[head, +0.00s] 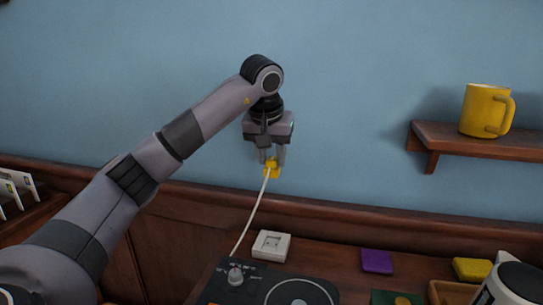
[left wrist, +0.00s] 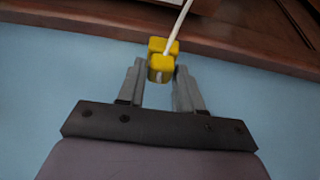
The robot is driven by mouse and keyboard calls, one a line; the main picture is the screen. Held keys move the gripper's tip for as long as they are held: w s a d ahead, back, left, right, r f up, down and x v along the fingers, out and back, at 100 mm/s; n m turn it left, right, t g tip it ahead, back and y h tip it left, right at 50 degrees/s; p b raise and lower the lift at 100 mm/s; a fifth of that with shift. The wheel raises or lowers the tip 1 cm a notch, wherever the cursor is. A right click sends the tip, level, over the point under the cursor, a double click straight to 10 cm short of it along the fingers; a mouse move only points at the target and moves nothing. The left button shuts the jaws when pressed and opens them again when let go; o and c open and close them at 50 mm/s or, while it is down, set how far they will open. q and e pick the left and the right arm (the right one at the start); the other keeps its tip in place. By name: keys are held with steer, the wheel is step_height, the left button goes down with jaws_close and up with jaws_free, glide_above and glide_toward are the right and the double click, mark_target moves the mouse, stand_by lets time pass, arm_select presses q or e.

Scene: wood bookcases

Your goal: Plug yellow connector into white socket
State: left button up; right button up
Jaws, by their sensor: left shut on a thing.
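My left gripper (head: 271,160) points down in front of the blue wall, shut on the yellow connector (head: 272,170). A white cable runs from the connector down to the black device below. In the left wrist view the yellow connector (left wrist: 162,62) sits between the fingertips of my left gripper (left wrist: 160,78), with the cable rising to the top edge. The white socket (head: 271,245) lies on the wooden surface, below the connector and apart from it. My right gripper is not in view.
The black device (head: 225,287) with knobs and a disc stands in front of the socket. A purple block (head: 377,261) and a yellow block (head: 472,270) lie to the right. A wall shelf (head: 480,140) holds a yellow mug (head: 486,111). The air around the gripper is clear.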

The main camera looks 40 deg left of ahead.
arm_select(q)
steer(key=shift+f, duration=0.1)
steer(key=shift+w+f, duration=0.1)
steer(key=shift+f, duration=0.3)
step_height(320, 180, down, 12)
steer(key=p, duration=0.3)
steer(key=shift+s+p, duration=0.2)
steer(key=shift+p, duration=0.2)
steer(key=shift+f, duration=0.15)
step_height(320, 180, down, 5)
steer(key=b, duration=0.4)
steer(key=shift+f+b, duration=0.15)
steer(key=shift+b, duration=0.2)
steer(key=shift+f, duration=0.15)
steer(key=shift+p, duration=0.35)
stand_by(1.0)
steer(key=shift+f+b, duration=0.45)
steer(key=shift+f, duration=0.1)
stand_by(0.4)
